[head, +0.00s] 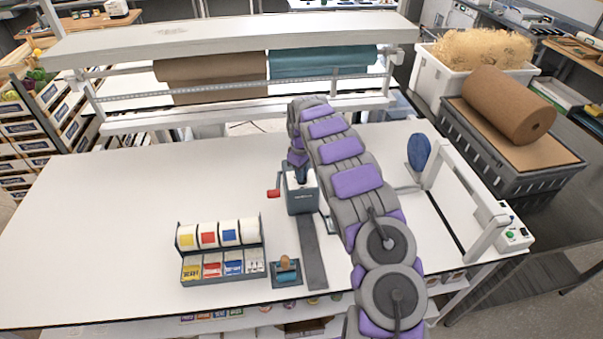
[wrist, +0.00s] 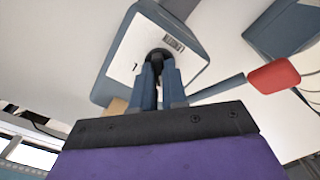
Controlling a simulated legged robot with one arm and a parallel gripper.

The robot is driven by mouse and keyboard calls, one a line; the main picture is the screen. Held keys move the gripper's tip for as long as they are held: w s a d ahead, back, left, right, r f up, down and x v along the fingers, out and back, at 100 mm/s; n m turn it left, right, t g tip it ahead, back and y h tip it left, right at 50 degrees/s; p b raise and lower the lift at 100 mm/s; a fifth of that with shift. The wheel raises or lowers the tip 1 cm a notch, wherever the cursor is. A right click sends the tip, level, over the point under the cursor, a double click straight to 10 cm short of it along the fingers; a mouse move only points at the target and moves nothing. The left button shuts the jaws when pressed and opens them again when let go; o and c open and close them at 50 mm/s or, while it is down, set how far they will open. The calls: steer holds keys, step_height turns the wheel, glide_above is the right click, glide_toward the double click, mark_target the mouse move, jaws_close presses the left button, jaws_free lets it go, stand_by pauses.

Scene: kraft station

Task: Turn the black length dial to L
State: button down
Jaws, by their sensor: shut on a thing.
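The black length dial (wrist: 158,57) sits on the white face of a grey-blue dispenser (wrist: 125,51). In the wrist view my gripper (wrist: 159,70) has its two blue fingers closed around the dial. The fingers hide much of the dial, and I cannot tell its setting. A small printed label (wrist: 174,43) shows beside the dial; its letters are too small to read. In the head view the dispenser (head: 301,198) stands on the white table, with my gripper (head: 299,174) over its top and my arm to its right.
A red-handled lever (wrist: 274,76) sticks out from the dispenser's side. A grey strip (head: 313,250) runs forward from it. A rack of label rolls (head: 222,262) and a small roller stand (head: 286,271) are nearby. The table's left (head: 110,220) is clear.

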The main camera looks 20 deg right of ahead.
steer(key=m+b, duration=0.1)
steer(key=m, duration=0.2)
steer(key=shift+f+m, duration=0.1)
steer(key=shift+m, duration=0.3)
steer(key=m+b, duration=0.1)
steer(key=m, duration=0.3)
steer(key=shift+m, duration=0.3)
steer(key=m+b, duration=0.1)
steer(key=m, duration=0.3)
steer(key=shift+m, duration=2.8)
steer(key=shift+d, duration=0.1)
steer(key=c, duration=1.2)
jaws_free()
steer(key=shift+o, duration=0.2)
